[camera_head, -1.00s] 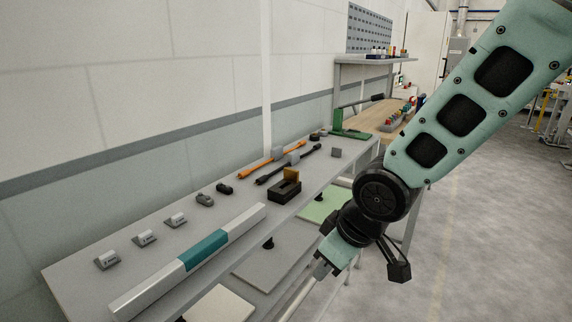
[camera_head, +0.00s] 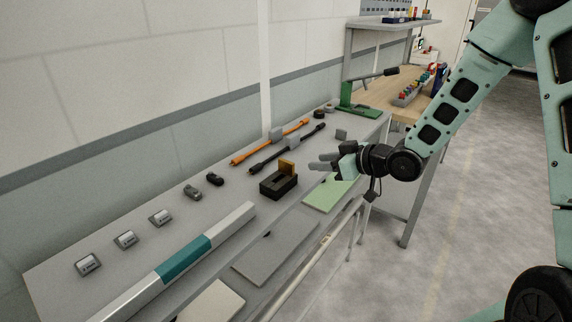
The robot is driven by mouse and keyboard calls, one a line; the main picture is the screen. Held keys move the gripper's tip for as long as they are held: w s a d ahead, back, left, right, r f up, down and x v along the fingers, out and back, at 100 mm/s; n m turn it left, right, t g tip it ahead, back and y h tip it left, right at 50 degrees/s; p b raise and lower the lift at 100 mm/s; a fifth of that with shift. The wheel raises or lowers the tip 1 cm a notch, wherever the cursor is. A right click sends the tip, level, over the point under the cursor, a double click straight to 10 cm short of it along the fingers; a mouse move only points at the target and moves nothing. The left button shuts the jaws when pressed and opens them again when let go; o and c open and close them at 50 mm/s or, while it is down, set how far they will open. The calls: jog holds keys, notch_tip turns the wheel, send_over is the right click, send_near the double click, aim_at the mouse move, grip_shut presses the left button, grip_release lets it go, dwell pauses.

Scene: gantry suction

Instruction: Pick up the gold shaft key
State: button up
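The gold shaft key (camera_head: 287,166) stands upright in a slot of a black block (camera_head: 271,188) on the grey bench top. Its lower part is hidden in the block. My gripper (camera_head: 316,161) is just right of the key, at about bench height, with its fingers pointing left toward it. The two grey fingers look apart, with nothing seen between them. A gap shows between the fingertips and the key.
Behind the block lie an orange-handled tool (camera_head: 262,146) and a black-handled tool (camera_head: 276,157). A long white and teal bar (camera_head: 232,222) lies along the front edge. A green press (camera_head: 359,108) stands at the far end. Several small grey labelled blocks sit at left.

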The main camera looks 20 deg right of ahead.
aim_at(288, 162)
jog(key=p+x, duration=0.1)
jog(key=x, duration=0.5)
jog(key=shift+w+a+f, duration=0.1)
jog(key=shift+a, duration=0.05)
jog(key=p+x, duration=0.1)
jog(key=x, duration=0.2)
jog(key=p+x, duration=0.1)
jog(key=shift+w+a+p, duration=0.25)
jog(key=shift+a+p, duration=0.05)
jog(key=shift+a, duration=0.15)
jog(key=shift+w+a, duration=0.1)
jog(key=shift+w, duration=0.1)
grip_shut()
